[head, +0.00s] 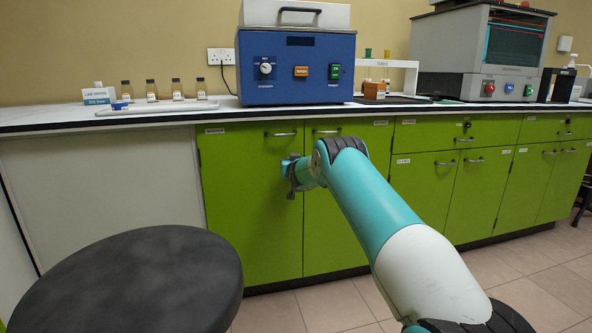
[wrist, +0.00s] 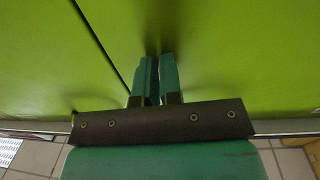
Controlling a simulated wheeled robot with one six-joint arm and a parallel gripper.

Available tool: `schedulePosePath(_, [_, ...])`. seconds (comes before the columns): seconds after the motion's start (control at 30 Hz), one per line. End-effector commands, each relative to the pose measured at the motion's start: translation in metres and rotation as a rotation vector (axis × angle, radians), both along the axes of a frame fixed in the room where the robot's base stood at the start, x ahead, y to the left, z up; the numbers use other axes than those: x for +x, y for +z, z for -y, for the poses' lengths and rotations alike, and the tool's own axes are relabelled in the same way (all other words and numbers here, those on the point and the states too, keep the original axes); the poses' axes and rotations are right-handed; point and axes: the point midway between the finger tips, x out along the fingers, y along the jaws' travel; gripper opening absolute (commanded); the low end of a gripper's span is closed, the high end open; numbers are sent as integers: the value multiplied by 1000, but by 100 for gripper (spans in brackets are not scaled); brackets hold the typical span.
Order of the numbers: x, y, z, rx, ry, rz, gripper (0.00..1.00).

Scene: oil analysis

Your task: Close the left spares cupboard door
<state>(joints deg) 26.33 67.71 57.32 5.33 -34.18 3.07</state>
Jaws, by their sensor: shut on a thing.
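The left cupboard door (head: 245,215) is lime green with a bar handle near its top. It looks flush with the green door on its right (head: 345,230), and no opening shows. My gripper (head: 288,172) is in front of the left door near its right edge in the head view, below the handle. In the wrist view my gripper's teal fingers (wrist: 157,80) are close together and point at a green door face (wrist: 225,60), with a dark seam to their left. They are shut; what lies between them is hidden. Contact with the door is unclear.
A dark round stool seat (head: 140,275) stands close at the lower left. The worktop (head: 220,108) above holds a blue instrument (head: 297,70), several small bottles and a rack. A white panel (head: 100,190) adjoins the left door. Tiled floor (head: 330,305) shows beneath my arm.

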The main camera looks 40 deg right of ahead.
Motion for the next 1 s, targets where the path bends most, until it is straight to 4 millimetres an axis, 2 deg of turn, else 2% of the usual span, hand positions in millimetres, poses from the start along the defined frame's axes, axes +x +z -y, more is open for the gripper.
schedulePosePath(0.03, [-4,10,8,-9,-16,11,0])
schedulePosePath(0.07, [-5,10,6,-9,-16,11,0])
schedulePosePath(0.27, [-23,11,-14,-5,-5,4,0])
schedulePosePath(0.73, [-98,7,-56,-2,2,1,0])
schedulePosePath(1.0, [-117,5,-65,-4,0,3,0])
